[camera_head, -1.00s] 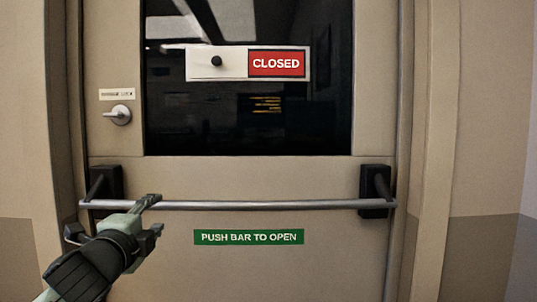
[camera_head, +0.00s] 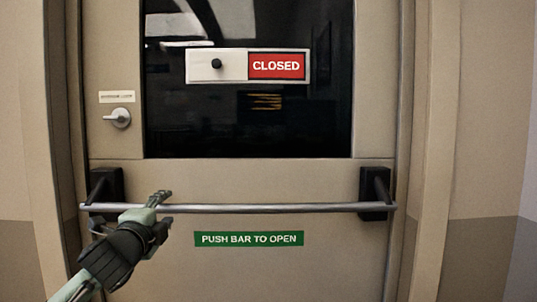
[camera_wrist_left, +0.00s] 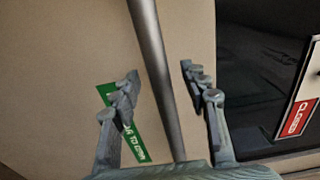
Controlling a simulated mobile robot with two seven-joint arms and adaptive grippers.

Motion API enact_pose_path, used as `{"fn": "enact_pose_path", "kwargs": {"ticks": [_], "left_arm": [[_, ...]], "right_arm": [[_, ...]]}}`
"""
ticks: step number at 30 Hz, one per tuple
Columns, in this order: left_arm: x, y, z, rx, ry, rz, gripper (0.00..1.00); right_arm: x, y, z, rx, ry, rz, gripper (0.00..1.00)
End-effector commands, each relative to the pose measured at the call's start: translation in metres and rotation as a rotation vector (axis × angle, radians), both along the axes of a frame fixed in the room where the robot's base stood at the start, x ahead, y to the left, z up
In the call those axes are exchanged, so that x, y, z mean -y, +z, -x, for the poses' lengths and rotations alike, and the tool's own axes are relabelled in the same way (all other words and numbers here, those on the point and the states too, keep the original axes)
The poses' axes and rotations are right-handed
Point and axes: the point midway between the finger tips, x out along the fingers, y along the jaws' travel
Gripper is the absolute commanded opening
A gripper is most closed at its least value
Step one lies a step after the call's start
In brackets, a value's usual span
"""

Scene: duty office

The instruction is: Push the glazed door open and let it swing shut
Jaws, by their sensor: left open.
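The beige glazed door (camera_head: 330,260) stands shut in its frame, with a dark glass pane (camera_head: 200,120). A grey push bar (camera_head: 270,208) runs across it between two black end brackets. My left gripper (camera_head: 163,210) is open at the left part of the bar. In the left wrist view the bar (camera_wrist_left: 152,60) passes between the spread fingers of the gripper (camera_wrist_left: 160,76). I cannot tell whether the fingers or palm touch the bar. My right gripper is not in view.
A green "PUSH BAR TO OPEN" label (camera_head: 249,239) is below the bar. A slider sign reading "CLOSED" (camera_head: 277,66) is on the glass. A small thumb-turn lock (camera_head: 118,118) sits at the upper left. The door frame (camera_head: 431,150) and wall border the door.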

Motion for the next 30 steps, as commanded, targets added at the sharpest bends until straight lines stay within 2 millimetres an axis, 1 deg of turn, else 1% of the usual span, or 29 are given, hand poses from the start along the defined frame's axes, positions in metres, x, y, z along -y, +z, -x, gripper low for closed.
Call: {"fn": "enact_pose_path", "kwargs": {"ticks": [30], "left_arm": [[0.002, -0.015, -0.038, 0.000, 0.000, 0.001, 0.45]], "right_arm": [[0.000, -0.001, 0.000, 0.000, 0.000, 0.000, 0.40]]}}
